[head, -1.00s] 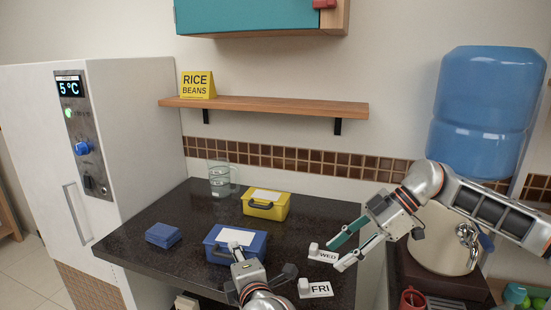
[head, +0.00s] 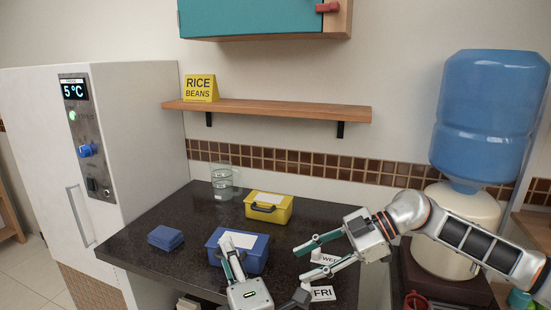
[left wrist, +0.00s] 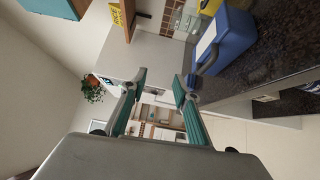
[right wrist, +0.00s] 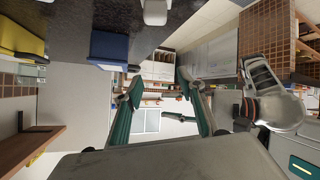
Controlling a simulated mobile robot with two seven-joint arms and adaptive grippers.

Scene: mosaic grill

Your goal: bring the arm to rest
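My left gripper (head: 233,256) is at the bottom middle of the head view, in front of and partly over the blue lunch box. In the left wrist view its fingers (left wrist: 161,82) are apart with nothing between them. My right gripper (head: 302,263) reaches in from the right, over the counter near the white day signs. In the right wrist view its fingers (right wrist: 160,84) are also apart and empty. The blue lunch box (head: 254,256) has a white label and stands on the dark counter (head: 150,262).
A yellow lunch box (head: 268,206), a glass jug (head: 222,182) and a flat blue block (head: 165,238) stand on the counter. The FRI sign (head: 322,294) and WED sign (head: 326,258) are close to my right gripper. A water dispenser (head: 460,230) stands right, a fridge (head: 140,150) left.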

